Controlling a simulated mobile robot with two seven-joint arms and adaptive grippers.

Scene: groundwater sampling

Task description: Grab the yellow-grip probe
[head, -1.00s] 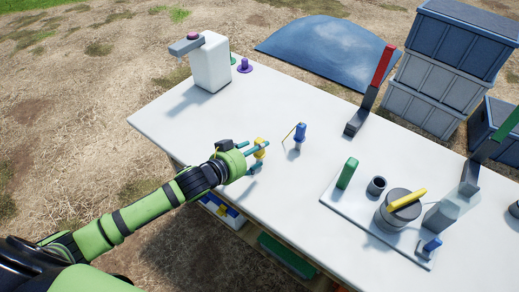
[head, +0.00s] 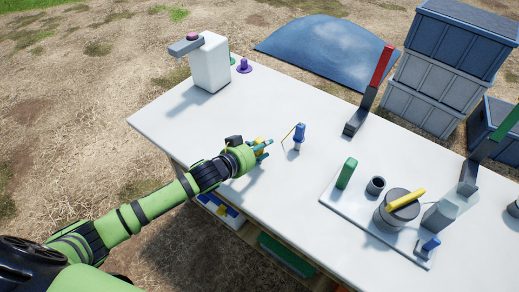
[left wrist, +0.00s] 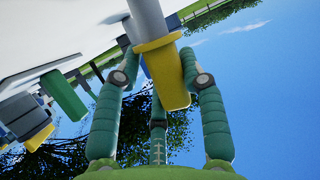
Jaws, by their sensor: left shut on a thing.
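The yellow-grip probe (left wrist: 166,75) sits between the fingers of my left gripper in the left wrist view, its pale shaft running out past the top edge. My left gripper (head: 262,150) is shut on the yellow grip near the table's front edge in the head view. Its green fingers hide most of the probe there, with only a bit of yellow showing. A similar blue-grip probe (head: 299,134) stands upright on the table just to the right of the gripper, apart from it. My right gripper is not in view.
The white table (head: 250,205) is mostly clear around the gripper. A white jug-like dispenser (head: 210,62) stands at the back left. A red-handled tool (head: 379,75) stands behind. A tray (head: 337,197) at right holds a green block, cups and a yellow bar. Stacked crates (head: 440,80) stand beyond.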

